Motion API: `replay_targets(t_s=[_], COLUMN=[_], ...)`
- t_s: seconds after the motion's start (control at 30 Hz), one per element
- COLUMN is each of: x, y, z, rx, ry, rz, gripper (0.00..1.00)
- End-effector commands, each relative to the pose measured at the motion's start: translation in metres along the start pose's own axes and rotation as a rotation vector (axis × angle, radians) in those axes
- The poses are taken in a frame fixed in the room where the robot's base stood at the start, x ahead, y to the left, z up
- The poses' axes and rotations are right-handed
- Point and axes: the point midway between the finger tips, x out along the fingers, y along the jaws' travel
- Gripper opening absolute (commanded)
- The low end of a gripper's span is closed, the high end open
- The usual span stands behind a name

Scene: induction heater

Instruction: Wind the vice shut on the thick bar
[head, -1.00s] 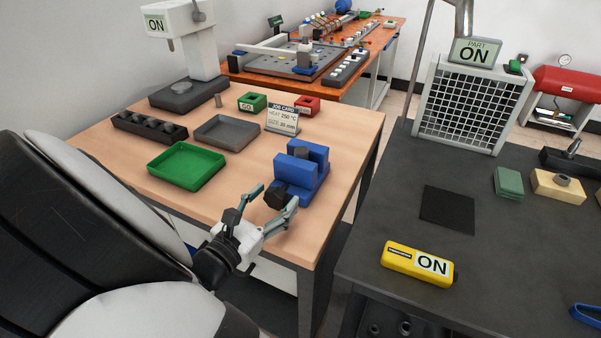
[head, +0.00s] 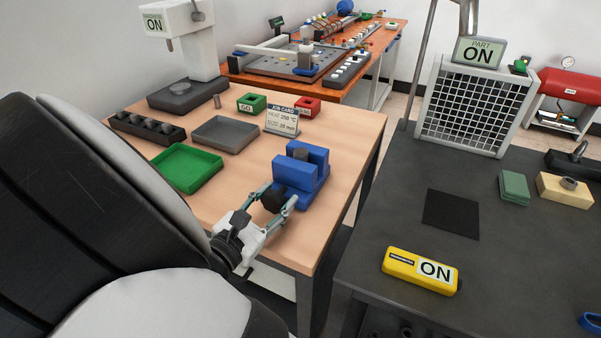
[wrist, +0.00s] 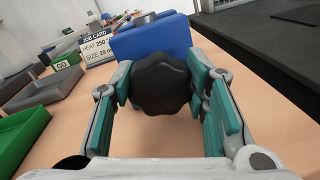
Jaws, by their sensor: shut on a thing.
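The blue vice (head: 296,182) stands near the right edge of the wooden table. A dark grey bar (head: 300,154) stands upright between its jaws; I cannot tell whether both jaws touch it. The vice's black lobed knob (head: 266,202) faces my arm, and it fills the middle of the wrist view (wrist: 162,86). My gripper (head: 273,199) is shut on the knob, with one teal-padded finger on each side. The wrist view shows both fingers (wrist: 165,88) against the knob's sides. The knob hides much of the vice's front there.
A green tray (head: 185,181), a grey tray (head: 225,146) and a job card (head: 282,121) reading 250 °C and 20 mm stand left of and behind the vice. A dark bench (head: 400,200) with a yellow ON device (head: 400,261) is across a gap to the right.

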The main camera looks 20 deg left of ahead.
Motion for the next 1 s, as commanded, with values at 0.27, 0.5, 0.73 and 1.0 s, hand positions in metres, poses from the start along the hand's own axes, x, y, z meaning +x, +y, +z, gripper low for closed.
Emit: replay_targets(t_s=[0.27, 0.5, 0.73, 1.0], x=[0.0007, 0.0000, -0.0001, -0.0001], y=[-0.0016, -0.0015, -0.0013, -0.0009], z=[-0.0010, -0.0002, -0.0003, 0.0000], rx=[0.199, 0.208, 0.207, 0.201], ry=[0.017, 0.018, 0.018, 0.017], rz=[-0.004, -0.003, -0.003, -0.002], gripper=[0.14, 0.14, 0.62, 0.62])
